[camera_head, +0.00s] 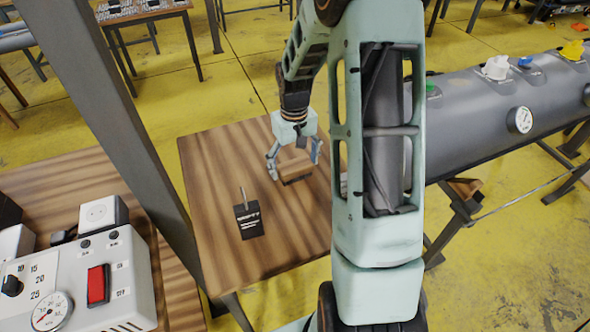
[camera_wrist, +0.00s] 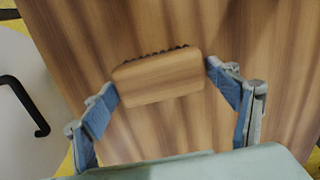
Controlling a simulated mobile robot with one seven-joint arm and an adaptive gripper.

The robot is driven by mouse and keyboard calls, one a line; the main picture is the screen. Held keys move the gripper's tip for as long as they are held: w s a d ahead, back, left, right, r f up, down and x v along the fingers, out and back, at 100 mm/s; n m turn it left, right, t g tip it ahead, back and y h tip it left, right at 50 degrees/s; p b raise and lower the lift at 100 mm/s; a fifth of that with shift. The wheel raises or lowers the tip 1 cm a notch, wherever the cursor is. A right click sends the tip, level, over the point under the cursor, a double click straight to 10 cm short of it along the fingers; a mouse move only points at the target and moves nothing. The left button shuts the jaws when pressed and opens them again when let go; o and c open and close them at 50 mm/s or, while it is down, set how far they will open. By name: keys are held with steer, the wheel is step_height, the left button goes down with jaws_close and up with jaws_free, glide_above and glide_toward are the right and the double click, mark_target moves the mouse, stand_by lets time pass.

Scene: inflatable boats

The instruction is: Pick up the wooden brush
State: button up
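The wooden brush (camera_wrist: 158,79) is a brown block with dark bristles along its far edge in the wrist view. It lies on the wooden table (camera_head: 215,185). In the head view the brush (camera_head: 293,168) shows below my gripper (camera_head: 293,163), partly covered by it. My gripper is open, and its blue-padded fingers also show in the wrist view (camera_wrist: 163,97), one to the left and one to the right of the brush. Nothing is held. Whether the fingertips touch the brush or the table cannot be told.
A black box or label with a metal pin (camera_head: 249,219) stands on the same table, left of the brush. A grey post (camera_head: 130,120) rises at the left. A control box with a red switch (camera_head: 97,285) is at lower left. A grey cylinder (camera_head: 490,105) lies at right.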

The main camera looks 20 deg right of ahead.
mark_target(294, 163)
steer(key=c, duration=0.8)
steer(key=shift+r, duration=0.15)
steer(key=shift+r, duration=0.25)
step_height(294, 163, up, 2)
steer(key=shift+w+r, duration=0.1)
steer(key=shift+r, duration=0.1)
steer(key=d+r, duration=0.1)
steer(key=s+d+r, duration=0.1)
steer(key=r, duration=0.1)
steer(key=s+d+r, duration=0.1)
steer(key=d+r, duration=0.1)
steer(key=shift+r, duration=0.1)
steer(key=s+d+r, duration=0.1)
steer(key=d, duration=0.2)
steer(key=s+d+r, duration=0.1)
steer(key=d+r, duration=0.1)
steer(key=s+d+r, duration=0.1)
steer(key=s+d, duration=0.1)
steer(key=d, duration=0.1)
steer(key=shift+d+r, duration=0.3)
steer(key=shift+d, duration=0.05)
